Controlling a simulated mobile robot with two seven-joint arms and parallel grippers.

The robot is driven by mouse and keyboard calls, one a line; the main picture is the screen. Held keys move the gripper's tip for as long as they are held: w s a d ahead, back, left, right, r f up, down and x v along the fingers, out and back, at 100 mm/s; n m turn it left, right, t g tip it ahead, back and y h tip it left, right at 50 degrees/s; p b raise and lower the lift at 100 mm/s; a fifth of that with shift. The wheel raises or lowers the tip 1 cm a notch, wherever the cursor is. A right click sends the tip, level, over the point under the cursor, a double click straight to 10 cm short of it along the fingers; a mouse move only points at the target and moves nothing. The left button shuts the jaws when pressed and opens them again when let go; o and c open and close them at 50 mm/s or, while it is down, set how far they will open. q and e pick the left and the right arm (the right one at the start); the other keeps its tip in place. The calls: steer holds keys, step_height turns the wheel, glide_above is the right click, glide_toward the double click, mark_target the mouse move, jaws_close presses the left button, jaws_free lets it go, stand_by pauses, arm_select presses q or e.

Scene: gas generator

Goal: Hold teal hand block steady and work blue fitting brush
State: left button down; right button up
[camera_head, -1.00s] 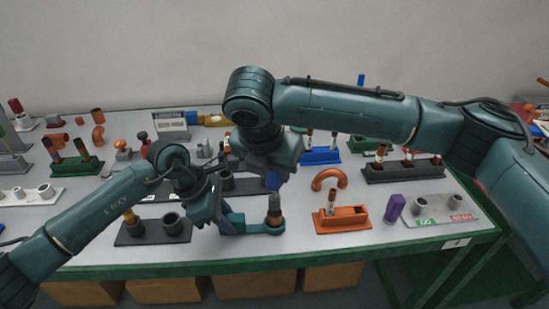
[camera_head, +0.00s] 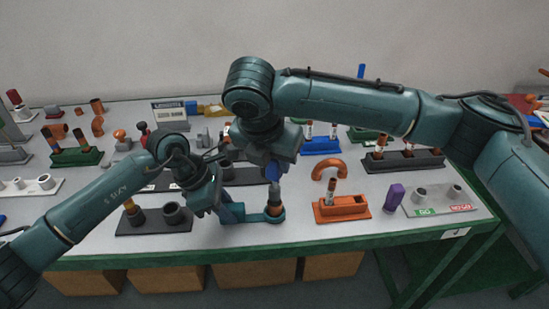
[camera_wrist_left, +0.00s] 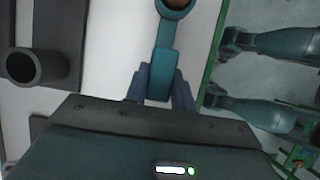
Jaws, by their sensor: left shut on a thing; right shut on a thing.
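The teal hand block (camera_head: 240,216) lies near the table's front edge, its ring end to the right holding a copper fitting (camera_head: 274,208). My left gripper (camera_head: 217,203) is shut on the block's left end. In the left wrist view the block's arm (camera_wrist_left: 163,60) runs between the two blue-grey fingers (camera_wrist_left: 160,88). The blue fitting brush (camera_head: 273,172) stands upright over the ring, its dark lower part at the fitting's mouth. My right gripper (camera_head: 270,155) is shut on the brush from above, and its fingers are mostly hidden. How deep the brush sits cannot be told.
A dark two-post stand (camera_head: 152,222) is just left of the block. An orange holder (camera_head: 343,209) and a purple block (camera_head: 394,197) stand to the right, with a GO/NO-GO plate (camera_head: 445,205) beyond. My arms cover part of the table's middle.

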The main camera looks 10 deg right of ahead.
steer(key=shift+f, duration=0.2)
steer(key=shift+f, duration=1.1)
